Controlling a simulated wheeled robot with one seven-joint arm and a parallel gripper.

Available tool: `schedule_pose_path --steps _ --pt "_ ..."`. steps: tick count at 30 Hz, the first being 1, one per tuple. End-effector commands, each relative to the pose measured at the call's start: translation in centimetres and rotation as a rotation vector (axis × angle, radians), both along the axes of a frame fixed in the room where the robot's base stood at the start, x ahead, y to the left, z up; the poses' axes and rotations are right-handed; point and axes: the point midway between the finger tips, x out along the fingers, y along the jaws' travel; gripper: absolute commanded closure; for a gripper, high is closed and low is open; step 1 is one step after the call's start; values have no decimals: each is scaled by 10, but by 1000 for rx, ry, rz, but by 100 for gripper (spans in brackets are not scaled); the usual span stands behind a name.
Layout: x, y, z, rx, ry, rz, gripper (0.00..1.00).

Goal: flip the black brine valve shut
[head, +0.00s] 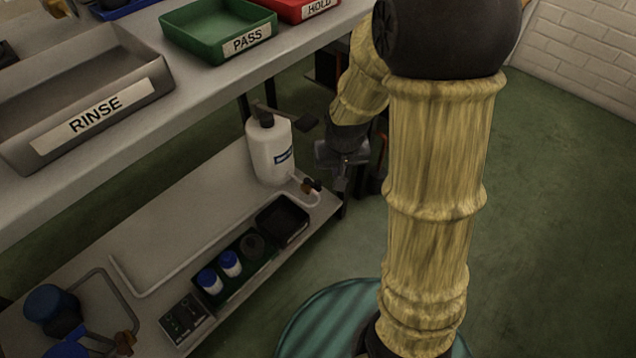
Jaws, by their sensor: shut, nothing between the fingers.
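A small brass valve with a black handle (311,184) sits on the clear tubing at the right end of the lower shelf, beside the foot of a white jug (269,150). The jug has a black cap and a small blue label, too small to read. The handle's exact angle is hard to make out. My gripper (339,184) is shut and empty, pointing down just right of the valve, near the shelf's right end. A gap seems to show between them, but I cannot judge the depth. My arm crosses the right half of the view.
A black tray (282,219) and a rack with blue-capped bottles (230,263) stand on the lower shelf (190,215). A blue-topped container (52,308) and another brass fitting (124,342) are lower left. The upper bench holds RINSE (150,92), PASS (205,40) and HOLD (300,10) trays.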

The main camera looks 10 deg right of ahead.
Motion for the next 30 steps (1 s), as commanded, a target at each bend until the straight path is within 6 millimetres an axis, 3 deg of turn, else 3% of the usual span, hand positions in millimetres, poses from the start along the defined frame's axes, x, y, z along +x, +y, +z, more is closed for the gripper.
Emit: schedule_pose_path --steps 9,15,20,30 --pt "92 5 -78 -5 -34 -54 100" --pt "135 9 -129 -3 -60 -81 100" --pt "147 12 -145 -1 -71 -87 100" --pt "147 13 -147 0 -72 -87 100"
